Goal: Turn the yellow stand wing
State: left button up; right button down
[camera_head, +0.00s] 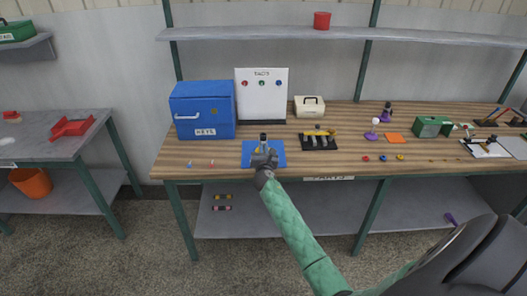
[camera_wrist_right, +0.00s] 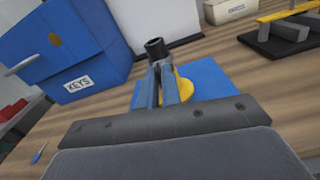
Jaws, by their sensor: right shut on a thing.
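The yellow wing (camera_wrist_right: 184,86) is a rounded yellow piece above a blue plate (camera_head: 249,160) on the workbench. In the wrist view it shows just right of my finger tips, and the rest of it is hidden by the fingers. A post with a dark hollow top (camera_wrist_right: 157,47) stands just beyond the fingers; it also shows in the head view (camera_head: 263,137). My right gripper (camera_head: 265,155) is over the blue plate (camera_wrist_right: 212,80), its fingers close together and shut on the yellow wing. My left gripper is not in view.
A blue KEYS box (camera_head: 202,110) stands to the left behind the plate, and a white TAGS board (camera_head: 261,95) behind it. A black base (camera_head: 319,143) with a yellow bar is to the right. Small pegs (camera_head: 211,163) lie left of the plate.

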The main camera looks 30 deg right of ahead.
jog(key=shift+f+m, duration=0.15)
jog(key=shift+m, duration=0.25)
jog(key=m+b, duration=0.5)
jog(key=m, duration=0.3)
jog(key=shift+s+d+f, duration=0.1)
jog(key=m+b, duration=0.3)
jog(key=m, duration=0.4)
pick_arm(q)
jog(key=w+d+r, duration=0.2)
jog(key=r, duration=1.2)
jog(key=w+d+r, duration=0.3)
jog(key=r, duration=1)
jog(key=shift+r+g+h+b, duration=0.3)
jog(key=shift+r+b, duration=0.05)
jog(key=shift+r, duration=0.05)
pick_arm(e)
jog(key=shift+m, duration=0.7)
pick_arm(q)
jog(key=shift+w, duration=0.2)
pick_arm(e)
jog(key=c, duration=1.6)
grip_release()
jog(key=shift+d, duration=0.1)
jog(key=shift+c, duration=0.2)
